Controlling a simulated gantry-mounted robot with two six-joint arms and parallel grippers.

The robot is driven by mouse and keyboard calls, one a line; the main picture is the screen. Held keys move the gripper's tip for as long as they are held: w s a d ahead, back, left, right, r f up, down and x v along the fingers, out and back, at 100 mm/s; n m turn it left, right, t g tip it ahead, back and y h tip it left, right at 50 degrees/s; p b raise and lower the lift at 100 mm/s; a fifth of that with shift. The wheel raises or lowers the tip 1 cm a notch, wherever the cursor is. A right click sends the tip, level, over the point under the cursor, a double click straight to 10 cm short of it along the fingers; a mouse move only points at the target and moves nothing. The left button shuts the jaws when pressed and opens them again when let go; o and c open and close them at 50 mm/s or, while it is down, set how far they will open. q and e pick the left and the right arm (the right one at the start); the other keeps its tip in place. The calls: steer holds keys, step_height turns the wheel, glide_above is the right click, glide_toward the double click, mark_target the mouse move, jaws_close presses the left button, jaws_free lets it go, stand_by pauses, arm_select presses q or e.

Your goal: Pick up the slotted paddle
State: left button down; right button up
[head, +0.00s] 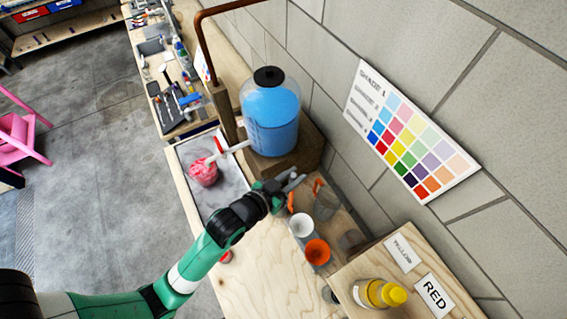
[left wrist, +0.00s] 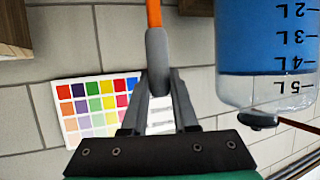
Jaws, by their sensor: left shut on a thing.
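My left gripper (head: 284,188) reaches in beside the blue tank, above the row of cups along the wall. It is shut on the slotted paddle, which shows as a grey handle with an orange shaft (left wrist: 154,14) in the left wrist view. The gripper's fingers (left wrist: 156,92) close on both sides of the grey part. In the head view an orange piece of it (head: 291,203) shows just below the gripper. The paddle's slotted end is not visible in the wrist view. My right gripper is not in view.
A tank of blue liquid (head: 271,116) stands close behind the gripper. A clear jar (head: 326,204), a white cup (head: 301,225) and an orange cup (head: 317,252) stand nearby. A yellow bottle (head: 380,294) is at lower right. The bench front (head: 268,285) is bare.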

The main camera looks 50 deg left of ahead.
arm_select(q)
steer(key=s+d+p, duration=0.1)
steer(key=s+d, duration=0.1)
steer(key=d, duration=0.9)
steer(key=shift+s, duration=0.2)
